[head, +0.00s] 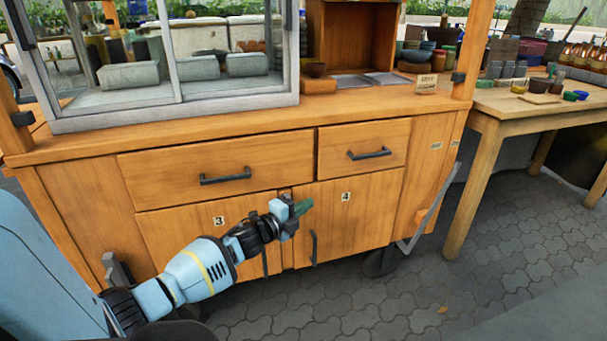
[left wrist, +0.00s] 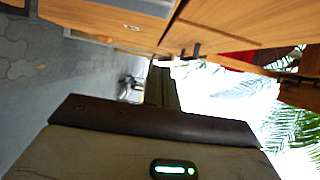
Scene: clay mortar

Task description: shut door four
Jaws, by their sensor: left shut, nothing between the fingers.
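Door four (head: 360,222) is the wooden cabinet door marked 4 (head: 345,197), low on the cart's front, right of centre. Its dark upright handle (head: 313,248) is near its left edge. The door looks flush or nearly flush with the front; I cannot tell whether a small gap remains. My left gripper (head: 301,208) is shut and empty, in front of the door's upper left corner, above the handle. Whether it touches the wood cannot be told. The left wrist view shows wooden panels at a steep sideways angle, without a clear door four. My right gripper is out of view.
Door three (head: 180,235) is left of door four, partly hidden by my left arm. Two drawers with dark handles (head: 225,176) (head: 369,154) are above. A grey bracket (head: 430,212) sticks out at the cart's right end. A side table (head: 540,107) stands right. Paving in front is clear.

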